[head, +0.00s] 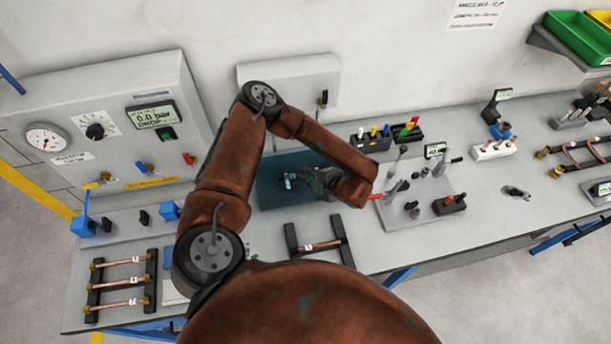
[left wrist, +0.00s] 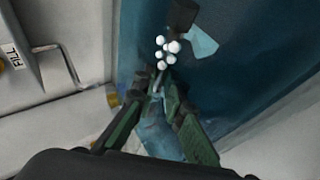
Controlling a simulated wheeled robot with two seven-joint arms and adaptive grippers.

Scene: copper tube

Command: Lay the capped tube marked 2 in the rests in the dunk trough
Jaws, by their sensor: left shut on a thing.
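The dunk trough (head: 268,197) is a dark teal basin at the middle of the bench; its blue interior fills the right of the left wrist view (left wrist: 265,75). My left gripper (head: 302,179) reaches into the trough from the right, fingers low. In the left wrist view the left gripper (left wrist: 160,98) is shut on a narrow thing, taken as the tube, mostly hidden between the fingers. Its mark cannot be read. A cluster of white balls (left wrist: 167,50), like bubbles, shows just beyond the fingertips. A dark rest-like block (left wrist: 183,14) is nearby. My right gripper is not in view.
A black rack (head: 292,239) with one copper tube stands in front of the trough. Another rack (head: 92,294) with several brass-capped tubes is at left. A gauge panel (head: 105,125) stands behind left. A tool plate (head: 425,205) lies right of the trough.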

